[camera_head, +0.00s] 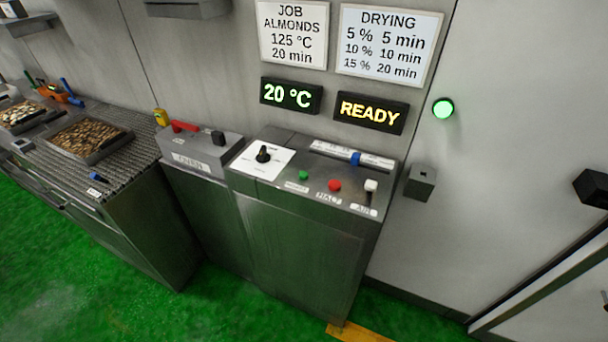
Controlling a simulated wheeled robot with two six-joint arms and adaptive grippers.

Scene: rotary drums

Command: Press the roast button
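A green button (304,175) sits on the sloped top of the metal control console (300,245), with a small white label (296,187) in front of it that is too blurred to read surely. To its right is a red button (334,185) labelled HALT. Further right stands a white-topped lever (371,187) labelled AIR. A black rotary knob (263,154) on a white dial plate is to the left. Neither of my grippers shows in the head view.
A slider with a blue knob (355,158) lies behind the buttons. The displays read 20 °C (291,95) and READY (371,113); a green lamp (443,108) glows. A grey box with a red handle (184,126) and a bench with trays (90,137) stand left. Green floor is clear in front.

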